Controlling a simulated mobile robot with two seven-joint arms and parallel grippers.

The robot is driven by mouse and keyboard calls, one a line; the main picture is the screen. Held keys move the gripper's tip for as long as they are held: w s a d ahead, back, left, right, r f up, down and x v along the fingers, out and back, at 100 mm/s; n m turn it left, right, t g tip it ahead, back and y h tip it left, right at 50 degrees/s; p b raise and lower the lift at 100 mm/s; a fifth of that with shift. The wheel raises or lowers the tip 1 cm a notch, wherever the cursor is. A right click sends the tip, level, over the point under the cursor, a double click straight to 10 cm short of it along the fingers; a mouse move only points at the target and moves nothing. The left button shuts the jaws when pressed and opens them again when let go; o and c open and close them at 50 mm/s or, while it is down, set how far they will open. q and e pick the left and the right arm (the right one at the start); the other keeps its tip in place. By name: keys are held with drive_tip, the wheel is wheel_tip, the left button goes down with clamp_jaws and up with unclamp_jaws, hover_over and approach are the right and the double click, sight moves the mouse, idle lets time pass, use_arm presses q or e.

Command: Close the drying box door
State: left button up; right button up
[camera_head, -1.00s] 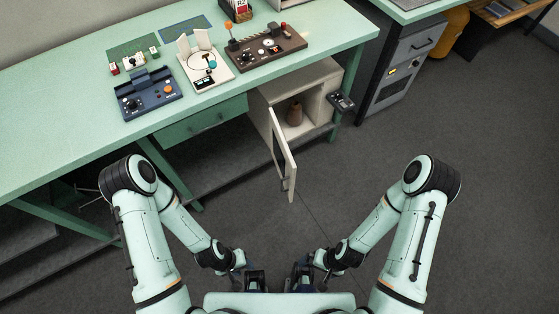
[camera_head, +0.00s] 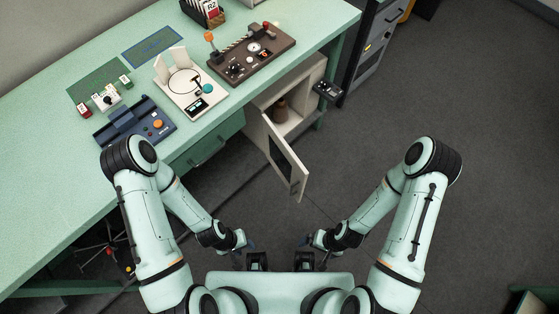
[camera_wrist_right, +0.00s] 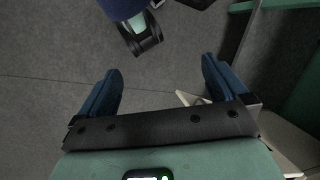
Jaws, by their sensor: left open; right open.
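The drying box (camera_head: 310,86) is a cream cabinet under the green bench. A brown rounded object (camera_head: 281,111) stands inside it. Its door (camera_head: 301,184), cream-framed with a dark pane, stands wide open, swung out from the box's left side towards me. My left gripper (camera_head: 257,262) and right gripper (camera_head: 304,260) are low in front of my body, apart from the door. The right wrist view shows the right gripper (camera_wrist_right: 164,85) open and empty, with blue fingers spread. A cream piece, perhaps the door, shows at that view's lower right edge.
The green bench (camera_head: 60,165) carries a blue console (camera_head: 135,128), a white device (camera_head: 190,92) and a brown control panel (camera_head: 252,52). A small dark device (camera_head: 327,91) juts out beside the box. A green drawer (camera_head: 207,150) is left of it. Grey floor on the right is open.

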drive_tip(key=shift+s+d, duration=0.2)
drive_tip(key=shift+d, duration=0.05)
